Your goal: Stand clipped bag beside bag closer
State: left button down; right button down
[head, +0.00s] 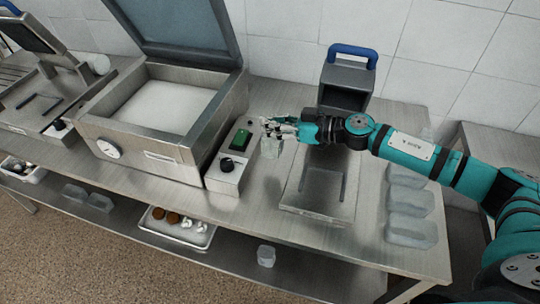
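My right gripper (270,129) reaches in from the right, above the bench between the control box and the blue-handled device. Its fingers appear closed on the top of a small clear bag (271,148), which is right below them. A clip on the bag cannot be made out. The grey device with a blue handle (345,80), which may be the bag closer, stands at the back of the bench. A flat metal plate (318,208) lies in front of it, with part of the device hidden by my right arm. My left gripper is not in view.
A control box (230,172) with a green switch and black knob stands left of the gripper, beside an open-lidded metal chamber (145,165). Several clear containers (410,204) line the bench's right side. A tray (152,224) and a clear container (266,256) sit on the lower shelf.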

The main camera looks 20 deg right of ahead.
aim_at(282, 148)
jog(key=f, duration=0.4)
jog(key=shift+s+d+f, duration=0.15)
jog(key=shift+d, duration=0.05)
jog(key=shift+f+b, duration=0.4)
jog(key=shift+f, duration=1.6)
jog(key=shift+a, duration=0.1)
jog(key=c, duration=1.5)
grip_release()
jog(key=shift+f, duration=0.15)
jog(key=shift+o, duration=0.2)
